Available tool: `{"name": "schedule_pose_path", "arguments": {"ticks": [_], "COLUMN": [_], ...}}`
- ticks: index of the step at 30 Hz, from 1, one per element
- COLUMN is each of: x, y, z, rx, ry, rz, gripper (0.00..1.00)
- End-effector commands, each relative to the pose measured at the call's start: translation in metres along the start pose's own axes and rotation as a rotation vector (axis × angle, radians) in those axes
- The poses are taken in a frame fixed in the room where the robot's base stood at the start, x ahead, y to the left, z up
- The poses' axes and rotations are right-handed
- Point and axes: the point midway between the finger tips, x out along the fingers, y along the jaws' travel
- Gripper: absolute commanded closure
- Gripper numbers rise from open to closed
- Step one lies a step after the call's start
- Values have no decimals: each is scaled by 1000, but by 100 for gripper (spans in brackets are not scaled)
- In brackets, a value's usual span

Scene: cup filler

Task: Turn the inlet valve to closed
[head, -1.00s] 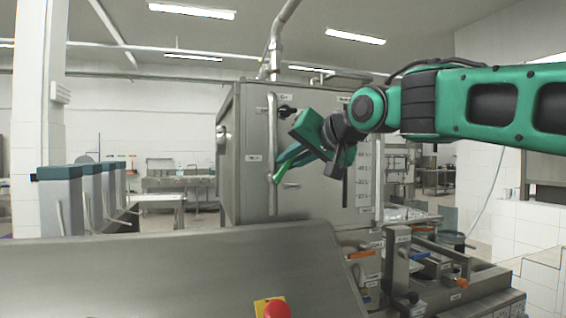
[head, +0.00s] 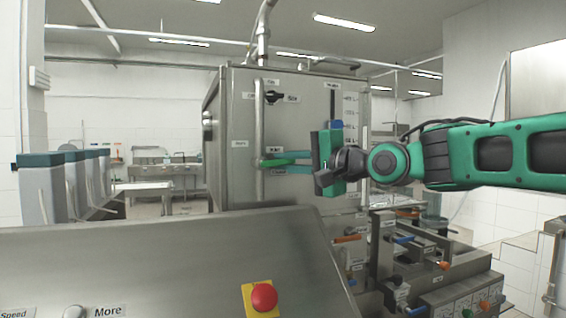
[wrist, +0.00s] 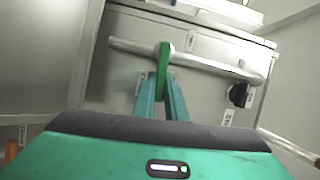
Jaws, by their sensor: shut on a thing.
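The inlet valve's green lever (head: 287,160) lies nearly level across the front of the steel tank, starting at a vertical pipe (head: 260,130) and pointing right. Small labels sit just above and below it; their text is too small to read surely. My gripper (head: 290,169) comes from the right, with its teal fingers at the lever. In the wrist view the lever (wrist: 163,70) stands between the two fingertips (wrist: 161,88) and my gripper is shut on it. The fingers partly hide the lever in the head view.
A black knob (head: 275,97) is on the tank (head: 225,130) above the lever. A sloped steel panel (head: 180,250) with a red emergency button (head: 263,297) is in front. Several orange and blue handles are at lower right.

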Motion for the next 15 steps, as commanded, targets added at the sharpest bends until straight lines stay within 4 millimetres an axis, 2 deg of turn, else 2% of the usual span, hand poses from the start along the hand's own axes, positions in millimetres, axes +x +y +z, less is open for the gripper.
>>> {"name": "schedule_pose_path", "arguments": {"ticks": [4, 15], "x": [-1, 0], "y": [8, 12], "z": [-3, -3], "rx": [58, 109], "ry": [6, 7], "rz": [-14, -34], "gripper": [100, 100]}}
